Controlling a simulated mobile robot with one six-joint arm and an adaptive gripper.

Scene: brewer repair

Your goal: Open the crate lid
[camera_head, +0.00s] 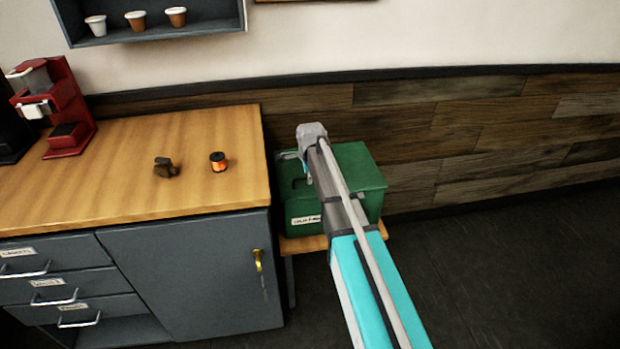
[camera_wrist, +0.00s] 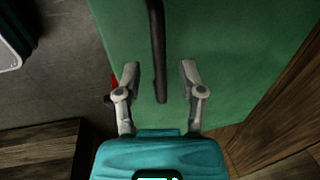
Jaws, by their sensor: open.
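The green crate (camera_head: 362,172) stands on a low wooden stand to the right of the counter, with a white label on its front. My arm crosses in front of it and hides part of its top. In the wrist view the green crate surface (camera_wrist: 225,50) fills the middle. A dark bar-like handle (camera_wrist: 158,60) runs down over it and ends between my fingers. My gripper (camera_wrist: 160,72) is open, one finger on each side of the bar, with gaps on both sides.
The wooden counter (camera_head: 120,185) holds a red brewer (camera_head: 66,110), a small dark part (camera_head: 166,167) and an orange-black cylinder (camera_head: 217,162). The low stand (camera_head: 302,243) bears the crate. A plank wall (camera_head: 480,130) is behind; the floor (camera_head: 520,270) at right is clear.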

